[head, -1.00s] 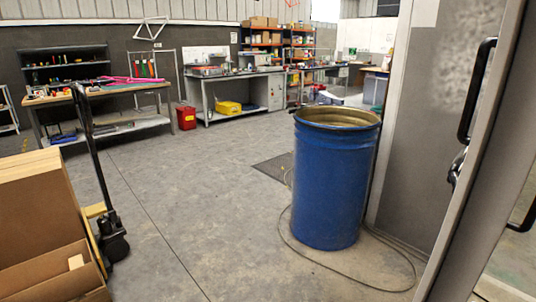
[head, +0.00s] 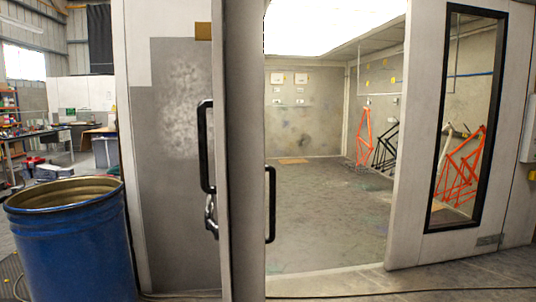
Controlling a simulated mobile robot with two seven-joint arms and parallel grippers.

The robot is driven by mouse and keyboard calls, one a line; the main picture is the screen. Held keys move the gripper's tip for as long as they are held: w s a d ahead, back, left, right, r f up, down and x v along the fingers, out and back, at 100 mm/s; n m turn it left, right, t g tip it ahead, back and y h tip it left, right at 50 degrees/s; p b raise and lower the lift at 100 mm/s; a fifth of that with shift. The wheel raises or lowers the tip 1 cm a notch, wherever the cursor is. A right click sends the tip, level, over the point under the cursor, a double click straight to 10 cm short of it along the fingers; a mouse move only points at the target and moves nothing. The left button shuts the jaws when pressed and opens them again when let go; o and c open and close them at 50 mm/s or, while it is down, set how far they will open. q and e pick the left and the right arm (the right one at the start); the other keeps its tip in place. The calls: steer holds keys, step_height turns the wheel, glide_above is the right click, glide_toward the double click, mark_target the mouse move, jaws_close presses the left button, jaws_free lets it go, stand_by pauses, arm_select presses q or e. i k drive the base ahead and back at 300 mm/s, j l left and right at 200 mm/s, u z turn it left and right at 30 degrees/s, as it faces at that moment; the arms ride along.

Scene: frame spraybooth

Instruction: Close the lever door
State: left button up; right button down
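The door (head: 240,120) stands open, its pale upright edge facing me left of the booth opening. A long black handle (head: 206,146) is on its left side, with a metal lever (head: 211,214) just below. Another black handle (head: 270,204) shows on its right side, toward the opening. A grey panel (head: 175,200) with a smudged patch lies left of the edge; I cannot tell exactly where it joins the door. Neither of my grippers is in view.
A blue drum (head: 75,240) stands at the left, near the panel. The booth floor (head: 330,210) is open, with orange and black bike frames (head: 375,145) at the back right. A windowed panel (head: 415,200) borders the opening on the right. A cable (head: 400,293) crosses the front floor.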

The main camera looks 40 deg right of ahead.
mark_target(239, 106)
steer(key=i+j+z, duration=0.1)
steer(key=j+z, duration=0.6)
steer(key=z, duration=0.2)
steer(key=j+z, duration=0.6)
steer(key=j, duration=0.2)
